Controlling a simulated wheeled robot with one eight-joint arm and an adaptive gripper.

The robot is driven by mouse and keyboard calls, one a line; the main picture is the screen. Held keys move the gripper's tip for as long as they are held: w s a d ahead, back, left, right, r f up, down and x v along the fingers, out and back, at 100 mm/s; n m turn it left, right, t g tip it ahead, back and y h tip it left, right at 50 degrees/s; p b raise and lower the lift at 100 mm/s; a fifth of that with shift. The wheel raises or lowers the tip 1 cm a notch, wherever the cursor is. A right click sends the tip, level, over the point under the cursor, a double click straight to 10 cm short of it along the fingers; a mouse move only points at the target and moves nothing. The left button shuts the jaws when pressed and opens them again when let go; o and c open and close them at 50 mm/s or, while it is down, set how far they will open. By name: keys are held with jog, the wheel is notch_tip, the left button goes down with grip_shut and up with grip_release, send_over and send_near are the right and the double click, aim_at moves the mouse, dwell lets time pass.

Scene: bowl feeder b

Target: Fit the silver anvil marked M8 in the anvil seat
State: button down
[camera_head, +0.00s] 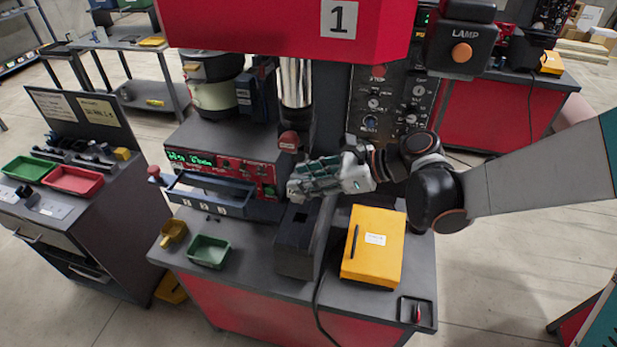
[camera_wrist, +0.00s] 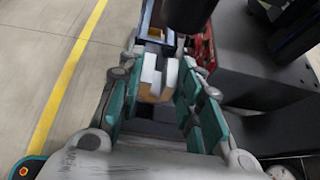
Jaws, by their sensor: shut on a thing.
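My gripper (camera_head: 292,191) is beside the front of the red-fronted press, above and behind a dark block with a square opening (camera_head: 298,245), which looks like the anvil seat. In the wrist view its teal fingers (camera_wrist: 155,93) are shut on a small pale silver block (camera_wrist: 152,76), which I take to be the anvil. It is held clear of the dark surface below. No M8 mark is readable. In the head view the fingers hide the held block. I cannot tell how it lines up with the opening.
The silver ram (camera_head: 295,82) hangs above with a red tip. A blue-grey rack with numbered labels (camera_head: 212,196) stands left. A green bin (camera_head: 208,251), a small yellow bin (camera_head: 174,233) and a yellow case (camera_head: 373,247) flank the dark block. A black cable runs between block and case.

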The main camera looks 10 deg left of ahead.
jog(key=shift+d, duration=0.2)
jog(key=shift+f+b, duration=2.7)
jog(key=shift+f, duration=0.2)
jog(key=shift+f+b, duration=1.6)
jog(key=shift+b, duration=0.25)
jog(key=c, duration=1.1)
grip_release()
jog(key=shift+o, duration=0.2)
jog(key=v, duration=1.2)
